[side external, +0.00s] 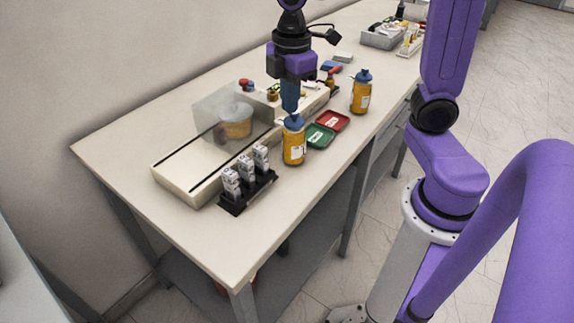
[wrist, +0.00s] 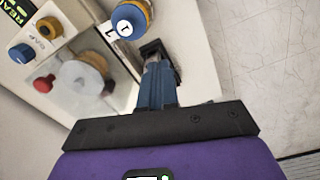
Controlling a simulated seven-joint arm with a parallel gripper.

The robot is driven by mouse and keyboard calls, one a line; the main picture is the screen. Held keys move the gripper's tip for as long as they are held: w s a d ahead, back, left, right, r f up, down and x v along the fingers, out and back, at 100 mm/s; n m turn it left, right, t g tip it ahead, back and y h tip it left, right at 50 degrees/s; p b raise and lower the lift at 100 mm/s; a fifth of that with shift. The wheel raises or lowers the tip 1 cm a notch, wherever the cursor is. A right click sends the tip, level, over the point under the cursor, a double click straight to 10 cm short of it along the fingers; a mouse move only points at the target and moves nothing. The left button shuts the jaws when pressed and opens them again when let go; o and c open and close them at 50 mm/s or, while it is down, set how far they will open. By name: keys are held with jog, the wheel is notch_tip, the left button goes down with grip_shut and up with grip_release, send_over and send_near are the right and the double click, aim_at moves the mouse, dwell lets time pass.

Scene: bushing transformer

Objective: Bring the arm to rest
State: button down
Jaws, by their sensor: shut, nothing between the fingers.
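My gripper (side external: 290,108) points down over the bench with its blue fingers shut and empty. In the side view its tips appear just above the blue cap of an orange bottle (side external: 294,148). In the wrist view the closed fingers (wrist: 158,72) are beside a blue-capped bottle marked 1 (wrist: 124,24), not over it, so they look apart. A second orange bottle (side external: 361,96) stands upright farther along the bench.
A beige machine (side external: 185,178) with a clear cover and orange part inside lies behind the gripper. A black rack (side external: 236,203) of white vials stands at the front left. Green (side external: 319,137) and red (side external: 334,121) trays lie nearby. The bench's near-left corner is clear.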

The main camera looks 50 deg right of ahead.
jog(key=s+f+m, duration=0.2)
jog(key=s+f, duration=0.2)
jog(key=s, duration=1.3)
jog(key=shift+s+a+f, duration=0.2)
jog(key=shift+s+a, duration=0.15)
jog(key=shift+a, duration=0.1)
